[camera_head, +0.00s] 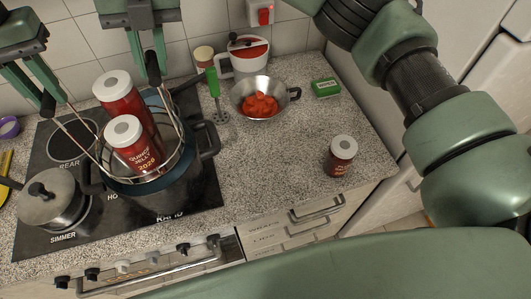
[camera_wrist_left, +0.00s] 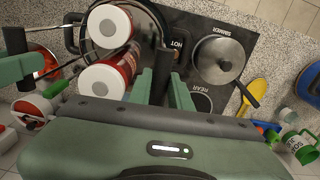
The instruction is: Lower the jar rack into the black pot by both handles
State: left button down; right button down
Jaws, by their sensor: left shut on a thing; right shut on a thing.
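The wire jar rack (camera_head: 180,125) holds two red jars with white lids, one behind (camera_head: 119,95) and one in front (camera_head: 132,145). The rack sits at the mouth of the black pot (camera_head: 165,197), with its lower part inside the rim; its depth is hidden. My left gripper (camera_head: 46,98) is shut on the rack's left black handle, which also shows in the left wrist view (camera_wrist_left: 162,75). My right gripper (camera_head: 153,68) is shut on the other black handle. Both jars stick up above the pot rim.
A lidded saucepan (camera_head: 52,203) stands left of the pot on the hob. The right counter has free room.

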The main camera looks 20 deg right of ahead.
aim_at(180, 126)
dwell(0.7)
